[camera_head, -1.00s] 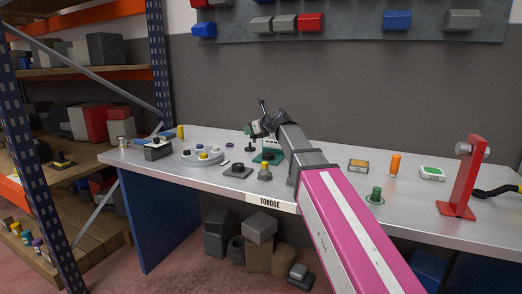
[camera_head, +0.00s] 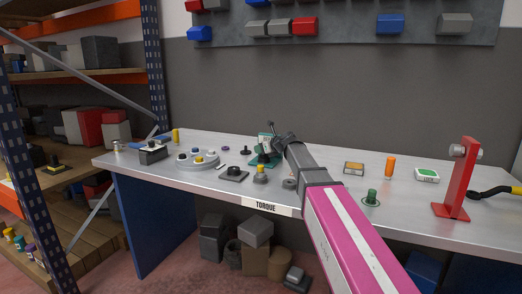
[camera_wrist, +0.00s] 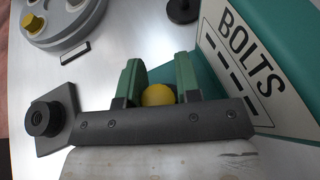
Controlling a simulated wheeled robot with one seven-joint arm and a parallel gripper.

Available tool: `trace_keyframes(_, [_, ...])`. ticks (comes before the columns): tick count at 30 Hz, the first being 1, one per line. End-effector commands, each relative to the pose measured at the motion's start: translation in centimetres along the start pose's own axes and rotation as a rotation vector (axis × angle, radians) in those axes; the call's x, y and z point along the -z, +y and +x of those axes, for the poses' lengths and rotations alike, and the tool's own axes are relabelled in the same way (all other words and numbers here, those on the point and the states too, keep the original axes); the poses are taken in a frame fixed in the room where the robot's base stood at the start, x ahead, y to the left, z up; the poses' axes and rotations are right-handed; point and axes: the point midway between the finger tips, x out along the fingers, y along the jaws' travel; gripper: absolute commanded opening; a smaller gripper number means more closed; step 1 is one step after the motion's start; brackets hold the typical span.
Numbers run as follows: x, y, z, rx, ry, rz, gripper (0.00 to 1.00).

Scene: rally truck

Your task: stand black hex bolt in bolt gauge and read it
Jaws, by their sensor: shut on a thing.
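My gripper (camera_wrist: 158,80) has green fingers on either side of a round yellow piece (camera_wrist: 157,95) and is shut on it, close to the gauge. Only the top of this piece shows. The teal bolt gauge (camera_head: 265,142), with a white BOLTS panel (camera_wrist: 238,60), stands at the right of the wrist view. In the head view the gauge is partly behind my gripper (camera_head: 272,140). A black, bolt-like piece (camera_head: 245,150) stands on the bench left of the gauge. It shows at the top of the wrist view (camera_wrist: 182,11), apart from my fingers. I cannot tell if its head is hex.
A round grey tray (camera_head: 197,165) with several coloured pieces lies to the left. A black square plate (camera_head: 234,174) with a ring and a yellow-topped grey piece (camera_head: 260,172) are near the front edge. A red stand (camera_head: 457,185) is at the right.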

Motion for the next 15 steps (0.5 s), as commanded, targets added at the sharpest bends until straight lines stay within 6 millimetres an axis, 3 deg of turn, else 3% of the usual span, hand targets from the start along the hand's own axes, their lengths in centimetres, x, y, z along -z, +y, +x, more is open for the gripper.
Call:
trace_keyframes(11, [0.35, 0.01, 0.16, 0.0, -0.001, 0.001, 0.05])
trace_keyframes(12, [0.41, 0.01, 0.19, 0.0, 0.0, 0.001, 0.34])
trace_keyframes(14, [0.38, 0.0, 0.18, 0.0, -0.001, 0.001, 0.54])
trace_keyframes(15, [0.37, 0.0, 0.18, 0.0, -0.001, 0.001, 0.57])
